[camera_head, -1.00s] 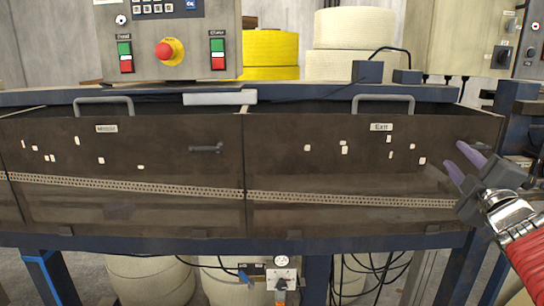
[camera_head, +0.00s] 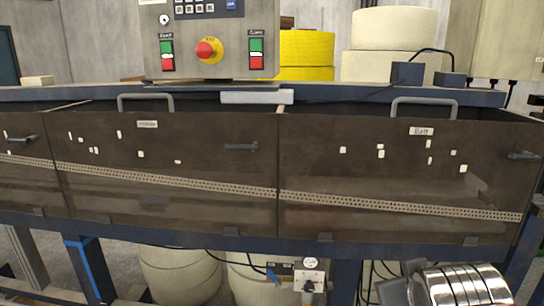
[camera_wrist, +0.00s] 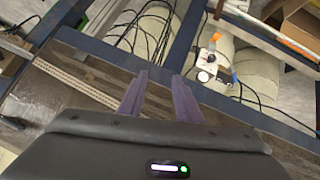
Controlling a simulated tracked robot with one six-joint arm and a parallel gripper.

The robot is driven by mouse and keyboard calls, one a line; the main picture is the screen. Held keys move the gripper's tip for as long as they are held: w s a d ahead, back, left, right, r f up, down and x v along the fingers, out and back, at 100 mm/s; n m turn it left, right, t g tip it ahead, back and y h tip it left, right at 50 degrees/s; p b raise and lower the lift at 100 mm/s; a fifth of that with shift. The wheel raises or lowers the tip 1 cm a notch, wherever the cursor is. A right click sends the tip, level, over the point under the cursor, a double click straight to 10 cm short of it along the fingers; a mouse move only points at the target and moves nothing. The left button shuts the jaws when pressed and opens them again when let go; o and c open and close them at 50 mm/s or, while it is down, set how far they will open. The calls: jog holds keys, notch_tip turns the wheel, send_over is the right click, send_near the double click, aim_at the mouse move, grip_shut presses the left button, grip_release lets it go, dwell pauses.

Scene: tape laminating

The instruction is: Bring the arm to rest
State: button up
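My gripper shows in the wrist view (camera_wrist: 160,95) with its two purple fingers apart and nothing between them. In the head view only a grey and silver part of my arm shows at the bottom right; the fingers are out of that picture. The laminating machine has dark transparent covers, one on the right (camera_head: 400,215) and one in the middle (camera_head: 170,220), both closed.
A control panel with a red emergency button (camera_head: 208,50) stands above the machine. Yellow rolls (camera_head: 306,52) and cream rolls (camera_head: 394,30) stand behind. Cover handles (camera_head: 424,102) stick up along the top edge. A blue frame rail (camera_head: 200,232) runs below the covers. Black cables (camera_wrist: 145,35) hang underneath.

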jog(key=s+a+f+g+y, duration=0.2)
jog(key=s+a+f, duration=0.4)
jog(key=s+a, duration=0.3)
jog(key=shift+s+a+f+m+g+y, duration=0.15)
jog(key=shift+s+f+m+g+y, duration=0.25)
jog(key=shift+g, duration=0.5)
